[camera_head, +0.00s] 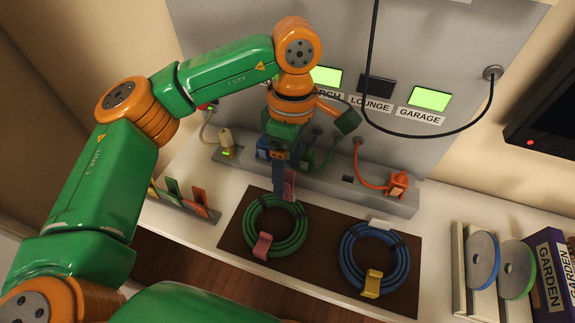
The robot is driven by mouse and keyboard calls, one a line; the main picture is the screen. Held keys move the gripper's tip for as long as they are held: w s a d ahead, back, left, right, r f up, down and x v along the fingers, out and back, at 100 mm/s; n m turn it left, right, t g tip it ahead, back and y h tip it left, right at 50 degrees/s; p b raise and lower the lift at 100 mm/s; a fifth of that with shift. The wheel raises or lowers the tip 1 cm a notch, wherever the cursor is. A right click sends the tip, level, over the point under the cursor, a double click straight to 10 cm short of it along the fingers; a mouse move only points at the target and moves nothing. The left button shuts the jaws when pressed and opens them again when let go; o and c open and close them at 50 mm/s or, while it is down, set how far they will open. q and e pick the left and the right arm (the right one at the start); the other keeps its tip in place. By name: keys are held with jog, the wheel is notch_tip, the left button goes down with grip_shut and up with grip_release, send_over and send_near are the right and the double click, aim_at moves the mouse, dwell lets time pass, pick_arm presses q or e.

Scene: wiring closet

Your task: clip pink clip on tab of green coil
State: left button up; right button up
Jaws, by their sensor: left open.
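The green coil (302,237) lies on the left part of a brown mat. A pink piece (263,246) sits over its front side. A second, upright pink piece, which looks like the pink clip (290,184), stands at the coil's back edge. My left gripper (279,182) points down there, open, with its dark fingers right beside this clip. The fingers cover part of the clip and the back of the coil. The coil's tab is hidden, so I cannot tell whether the clip is seated on it. My right gripper is out of view.
The blue coil (345,258) has a yellow piece (372,282) and a white tab (381,225). A rack (205,212) holds several coloured clips at left. Behind stand a grey strip with an orange plug (397,183) and a labelled panel. Discs and a GARDEN box (552,275) stand right.

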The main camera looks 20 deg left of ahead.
aim_at(287, 180)
pick_arm(q)
jog(key=shift+s, duration=0.1)
jog(key=shift+r, duration=0.15)
dwell(0.4)
jog(key=shift+r+p, duration=1.7)
jog(key=shift+r, duration=0.45)
